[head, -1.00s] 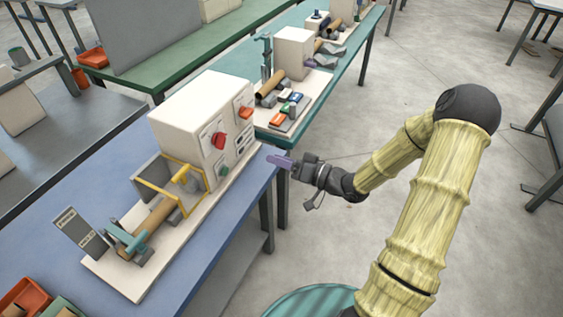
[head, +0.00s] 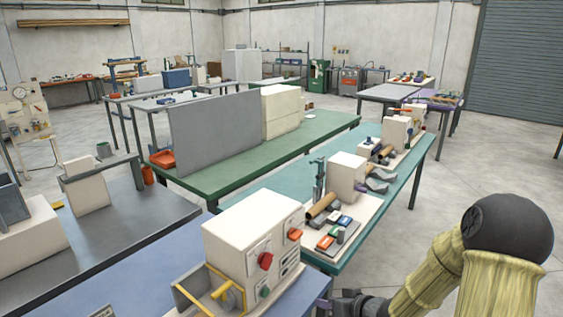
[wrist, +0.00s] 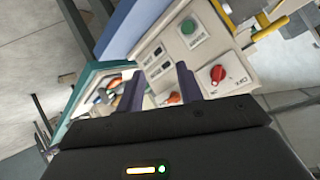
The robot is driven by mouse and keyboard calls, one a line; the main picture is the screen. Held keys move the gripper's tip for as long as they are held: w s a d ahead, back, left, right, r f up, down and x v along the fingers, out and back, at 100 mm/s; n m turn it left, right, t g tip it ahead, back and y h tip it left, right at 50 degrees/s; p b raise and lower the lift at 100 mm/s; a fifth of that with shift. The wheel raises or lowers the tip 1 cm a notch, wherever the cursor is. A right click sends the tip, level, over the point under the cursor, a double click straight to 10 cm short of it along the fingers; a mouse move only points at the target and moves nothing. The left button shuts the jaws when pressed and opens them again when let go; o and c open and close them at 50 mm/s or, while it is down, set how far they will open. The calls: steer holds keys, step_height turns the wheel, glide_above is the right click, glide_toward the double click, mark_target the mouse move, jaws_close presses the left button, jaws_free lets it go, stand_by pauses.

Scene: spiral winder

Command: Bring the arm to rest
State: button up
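My arm bends at a dark elbow joint at the lower right of the head view. My gripper (head: 322,304) shows only in part at the bottom edge, beside the front panel of the white spiral winder box (head: 240,228). In the wrist view, the two purple fingers of my gripper (wrist: 160,86) stand apart with nothing held between them. Beyond them is the winder's panel, with a red knob (wrist: 217,74), a green button (wrist: 188,26) and an orange knob (wrist: 174,98). The lower part of the winder is cut off in the head view.
The winder stands on a blue table (head: 130,283). A teal table (head: 393,198) with more machines and small parts runs behind it. A green table (head: 222,174) with a grey screen (head: 215,130) is farther left. Open floor (head: 480,170) lies to the right.

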steer(key=s+d+r+m+g+h, duration=0.1)
steer(key=s+r+g+h, duration=0.2)
steer(key=s, duration=0.5)
steer(key=s+d+r+m+g+h+p, duration=0.1)
steer(key=s+r+g+h, duration=0.2)
steer(key=s, duration=0.6)
step_height(320, 180, up, 2)
steer(key=shift+r+m+h+p, duration=0.15)
steer(key=shift+m+h+p, duration=0.15)
steer(key=shift+h, duration=0.1)
